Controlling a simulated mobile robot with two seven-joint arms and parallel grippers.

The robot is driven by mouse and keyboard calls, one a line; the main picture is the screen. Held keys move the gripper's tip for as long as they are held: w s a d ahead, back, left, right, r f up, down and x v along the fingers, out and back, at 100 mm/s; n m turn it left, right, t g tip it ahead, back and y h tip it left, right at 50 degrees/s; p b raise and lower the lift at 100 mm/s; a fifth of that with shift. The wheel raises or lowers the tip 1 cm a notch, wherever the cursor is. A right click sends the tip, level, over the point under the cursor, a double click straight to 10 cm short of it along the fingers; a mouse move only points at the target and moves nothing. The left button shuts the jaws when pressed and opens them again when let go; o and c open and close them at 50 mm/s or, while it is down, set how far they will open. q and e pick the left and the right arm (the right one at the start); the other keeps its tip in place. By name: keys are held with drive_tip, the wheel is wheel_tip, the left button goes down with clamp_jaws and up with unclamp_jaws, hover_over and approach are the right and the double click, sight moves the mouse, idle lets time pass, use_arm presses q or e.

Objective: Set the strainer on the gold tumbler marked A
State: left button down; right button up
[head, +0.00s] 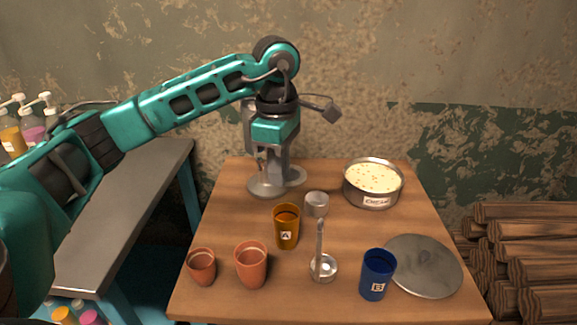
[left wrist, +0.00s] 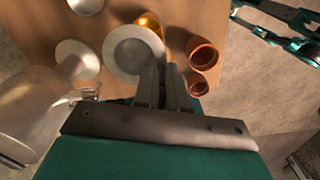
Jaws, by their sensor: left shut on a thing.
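My left gripper (head: 267,173) points down over the back left of the table. It is shut on the rim of the grey metal strainer (head: 265,188), a round shallow dish held above the table. In the left wrist view the strainer (left wrist: 134,52) is at the fingertips and partly covers the gold tumbler (left wrist: 151,21). The gold tumbler marked A (head: 286,228) stands upright, nearer the front and to the right of the strainer in the head view. The two are apart there. My right gripper does not show.
Two clay cups (head: 202,267) (head: 251,264) stand front left. A labelled pan (head: 372,184) is behind.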

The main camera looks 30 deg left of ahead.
use_arm(q)
wheel_tip(320, 180, down, 9)
drive_tip(key=b, duration=0.6)
drive_tip(key=shift+s+r, duration=0.15)
drive_tip(key=shift+s, duration=0.15)
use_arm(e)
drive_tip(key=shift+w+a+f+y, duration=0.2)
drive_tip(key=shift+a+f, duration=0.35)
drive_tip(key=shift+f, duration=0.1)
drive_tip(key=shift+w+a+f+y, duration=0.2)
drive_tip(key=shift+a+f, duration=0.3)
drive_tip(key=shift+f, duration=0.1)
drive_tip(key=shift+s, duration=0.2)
use_arm(q)
drive_tip(key=c, duration=1.1)
unclamp_jaws()
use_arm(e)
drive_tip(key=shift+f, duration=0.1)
use_arm(q)
drive_tip(key=shift+o, duration=0.2)
